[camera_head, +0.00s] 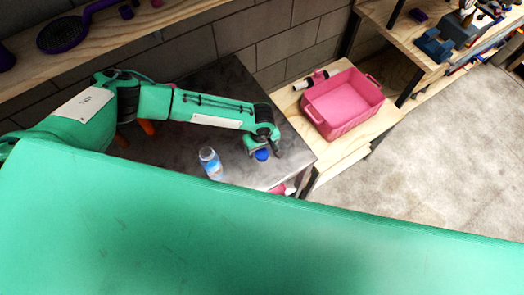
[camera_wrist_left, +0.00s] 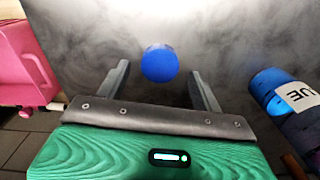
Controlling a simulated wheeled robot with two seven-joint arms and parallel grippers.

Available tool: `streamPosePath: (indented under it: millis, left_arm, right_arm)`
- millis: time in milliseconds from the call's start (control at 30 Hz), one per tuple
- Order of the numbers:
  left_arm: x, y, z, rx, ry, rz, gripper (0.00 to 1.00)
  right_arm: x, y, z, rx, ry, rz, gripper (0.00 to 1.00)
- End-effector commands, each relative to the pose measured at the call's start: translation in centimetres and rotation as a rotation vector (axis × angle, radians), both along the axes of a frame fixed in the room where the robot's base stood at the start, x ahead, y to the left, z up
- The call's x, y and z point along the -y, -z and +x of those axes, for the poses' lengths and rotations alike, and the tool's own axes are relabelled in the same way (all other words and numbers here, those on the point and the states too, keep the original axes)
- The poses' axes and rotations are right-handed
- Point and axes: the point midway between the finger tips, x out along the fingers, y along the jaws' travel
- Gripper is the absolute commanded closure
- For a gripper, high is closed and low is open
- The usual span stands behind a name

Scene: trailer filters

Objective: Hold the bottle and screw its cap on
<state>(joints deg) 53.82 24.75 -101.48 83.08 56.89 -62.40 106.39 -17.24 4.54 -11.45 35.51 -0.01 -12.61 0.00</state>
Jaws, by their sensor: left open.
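The bottle (camera_head: 210,163), clear with a blue and white label, stands upright on the dark grey table top. The blue cap (camera_head: 262,155) lies on the table to the right of the bottle and apart from it. My left gripper (camera_head: 264,145) is just above the cap, which it partly hides. In the left wrist view, the cap (camera_wrist_left: 160,64) shows between the two spread fingers, with gaps on both sides. A blue labelled cylinder at the right edge there looks like the bottle (camera_wrist_left: 268,88). My right gripper is not in view.
A pink crate (camera_head: 340,118) stands on the wooden bench at the right, with a dark and white tool (camera_head: 308,80) beside it. An orange handle (camera_head: 147,127) lies behind the bottle, under my left arm. The table behind the gripper is clear.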

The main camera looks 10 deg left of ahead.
Motion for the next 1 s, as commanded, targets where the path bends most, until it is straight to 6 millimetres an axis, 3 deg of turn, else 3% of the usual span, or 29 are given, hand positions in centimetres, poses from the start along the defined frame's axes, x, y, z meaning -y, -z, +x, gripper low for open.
streamPosePath:
  millis: [200, 567, 800, 1000]
  left_arm:
    - [0.0, 1.8, 0.0, -0.001, 0.001, 0.001, 0.33]
    - [0.0, 2.0, 0.0, 0.001, 0.0, -0.001, 0.33]
    - [0.0, 2.0, 0.0, 0.001, 0.0, -0.001, 0.76]
    - [0.0, 2.0, 0.0, 0.0, 0.0, 0.0, 0.78]
  right_arm:
    - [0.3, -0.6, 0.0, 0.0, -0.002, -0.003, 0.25]
    - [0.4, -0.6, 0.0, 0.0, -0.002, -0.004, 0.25]
    - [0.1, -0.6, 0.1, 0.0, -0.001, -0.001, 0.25]
    - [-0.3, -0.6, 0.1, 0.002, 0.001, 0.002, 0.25]
